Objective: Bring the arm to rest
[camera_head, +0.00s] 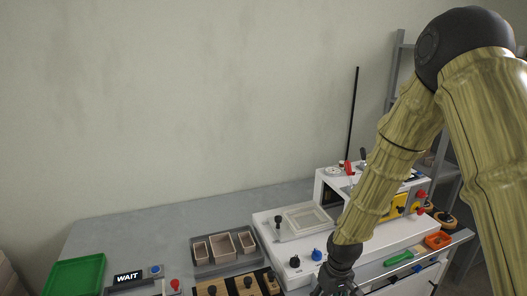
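My arm comes down from the upper right of the head view, bent at a dark elbow joint, with wood-textured links. My gripper (338,286) is dark and points down at the bottom edge of the picture, in front of the white machine (270,232). Its fingertips are partly cut off and small, so I cannot tell whether they are open or hold anything. The machine has a pale rectangular frame (306,219) on its bed, a black knob and a blue knob on its front, and a yellow panel partly behind my forearm.
A grey tray (202,268) with several box forms stands left of the machine. A green tray (75,275), a WAIT display (128,277) and a wooden block with black knobs (236,286) line the front. The back left of the grey table (150,228) is clear. Shelving stands right.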

